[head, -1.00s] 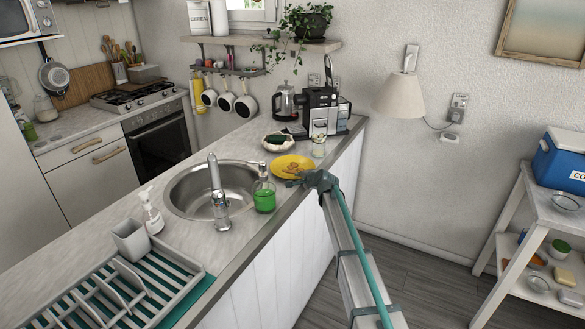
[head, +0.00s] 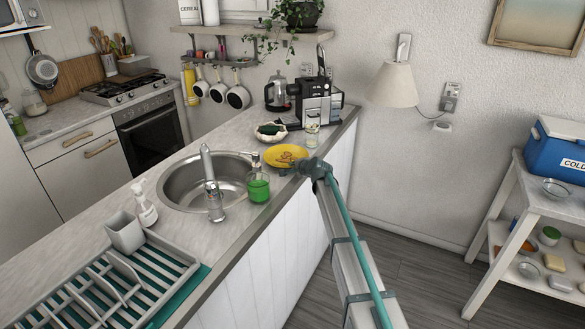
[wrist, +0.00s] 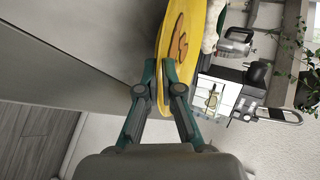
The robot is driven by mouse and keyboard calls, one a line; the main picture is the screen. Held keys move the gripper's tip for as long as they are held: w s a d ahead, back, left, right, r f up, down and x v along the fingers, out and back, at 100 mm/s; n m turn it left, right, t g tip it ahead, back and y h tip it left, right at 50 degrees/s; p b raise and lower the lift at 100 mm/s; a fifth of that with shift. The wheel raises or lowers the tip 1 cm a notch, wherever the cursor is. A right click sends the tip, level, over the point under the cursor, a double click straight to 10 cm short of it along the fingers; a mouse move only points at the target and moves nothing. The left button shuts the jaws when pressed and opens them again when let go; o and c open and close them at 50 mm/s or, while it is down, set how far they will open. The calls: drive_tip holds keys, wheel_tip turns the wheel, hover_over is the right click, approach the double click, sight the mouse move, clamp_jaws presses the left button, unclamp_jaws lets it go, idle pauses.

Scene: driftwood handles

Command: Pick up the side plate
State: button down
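The side plate (head: 284,152) is yellow with a brownish-orange design and lies on the counter between the green soap bottle and a glass. My gripper (head: 290,169) is at its near right rim. In the wrist view, my gripper (wrist: 158,64) has its two fingers drawn close together, with the rim of the plate (wrist: 178,28) between them. The fingers look shut on the rim. Part of the plate is cut off at the top of that view.
A green soap bottle (head: 258,184) and the sink tap (head: 212,190) stand left of the plate. A glass (head: 312,135), a white bowl (head: 270,131) and a coffee machine (head: 316,102) stand behind it. The counter edge runs close beside my gripper.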

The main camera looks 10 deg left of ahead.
drive_tip(key=shift+r, duration=0.55)
drive_tip(key=s+d+r+b, duration=0.1)
drive_tip(key=s+r+b, duration=0.4)
drive_tip(key=s+r, duration=0.6)
drive_tip(key=s, duration=0.3)
drive_tip(key=shift+d+r, duration=0.15)
drive_tip(key=shift+d, duration=0.25)
